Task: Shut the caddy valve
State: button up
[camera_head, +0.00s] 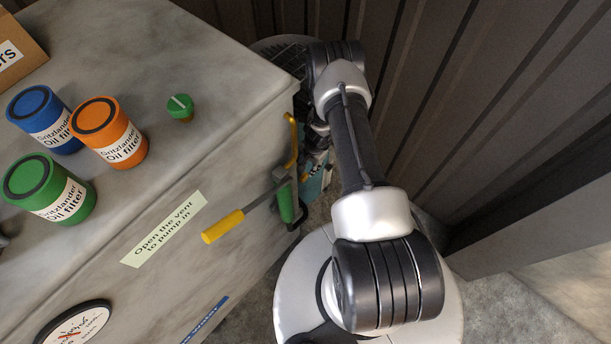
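A caddy with a teal panel (316,178) stands low beside the bench's right side, mostly hidden by the bench and my arm. I cannot make out its valve for certain. A yellow curved bar (291,140) rises beside the bench edge. A lever with a yellow grip (222,226) sticks out toward the lower left, with a green cylindrical part (285,204) by its other end. My arm reaches up the picture and bends down behind the bench corner. My gripper (317,122) is a dark, mostly hidden shape there; its fingers and any contact are unclear.
The grey bench (215,85) fills the left. On it stand blue (40,118), orange (108,132) and green (48,188) oil filters, a green knob (180,107) and a cardboard box (18,50). A dark corrugated wall (480,90) closes off the right.

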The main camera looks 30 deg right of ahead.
aim_at(306, 175)
jog(key=f+b, duration=0.1)
jog(key=f, duration=0.2)
jog(key=w+f+b, duration=0.1)
jog(key=f+b, duration=0.1)
jog(key=f, duration=0.2)
jog(key=f+b, duration=0.1)
jog(key=f, duration=0.2)
jog(key=shift+w+a+f+b, duration=0.25)
jog(key=shift+w+f+b, duration=0.05)
jog(key=shift+f+b, duration=0.1)
jog(key=shift+c, duration=0.5)
grip_shut()
